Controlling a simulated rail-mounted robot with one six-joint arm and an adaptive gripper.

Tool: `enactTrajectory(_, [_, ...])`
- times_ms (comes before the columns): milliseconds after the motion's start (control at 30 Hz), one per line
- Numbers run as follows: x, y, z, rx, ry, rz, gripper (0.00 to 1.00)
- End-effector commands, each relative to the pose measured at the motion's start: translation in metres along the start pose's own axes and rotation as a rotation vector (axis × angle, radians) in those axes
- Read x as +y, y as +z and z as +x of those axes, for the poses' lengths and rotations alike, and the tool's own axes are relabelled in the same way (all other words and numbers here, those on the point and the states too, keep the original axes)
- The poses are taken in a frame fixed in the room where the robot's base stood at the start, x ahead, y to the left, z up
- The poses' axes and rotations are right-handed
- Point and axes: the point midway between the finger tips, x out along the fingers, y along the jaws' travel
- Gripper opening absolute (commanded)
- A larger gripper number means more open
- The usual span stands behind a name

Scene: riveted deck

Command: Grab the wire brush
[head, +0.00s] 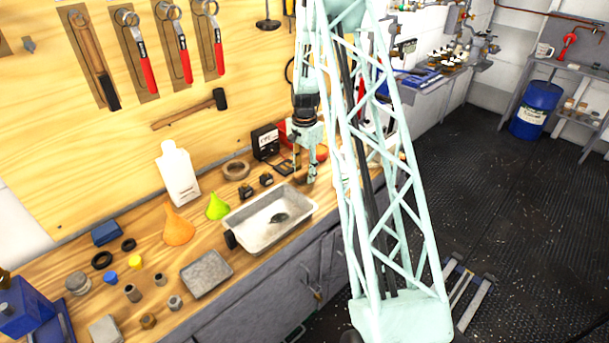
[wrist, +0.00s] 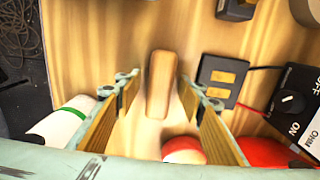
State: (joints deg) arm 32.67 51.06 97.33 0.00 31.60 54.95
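In the wrist view a brown wooden piece with rounded ends (wrist: 160,85), which looks like the wire brush's wooden back or handle, lies on the bench; no bristles show. My gripper (wrist: 163,92) is open, with one finger on each side of this piece and a gap on both sides. In the head view my gripper (head: 306,168) points down low over the back right of the bench. The brush cannot be told apart there, being hidden or too small behind the gripper and arm.
A rounded red and white thing (wrist: 184,151) lies close between the finger bases. A metal tray (head: 268,220) stands front left of my gripper.

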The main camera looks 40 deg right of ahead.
Motion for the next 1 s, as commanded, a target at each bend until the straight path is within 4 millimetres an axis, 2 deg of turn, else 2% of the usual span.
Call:
enactTrajectory(467, [0.0001, 0.0001, 0.0000, 0.000, 0.000, 0.000, 0.35])
enactTrajectory(767, [0.0000, 0.0001, 0.0000, 0.000, 0.000, 0.000, 0.09])
enactTrajectory(1000, [0.0000, 0.0000, -0.0003, 0.000, 0.000, 0.000, 0.08])
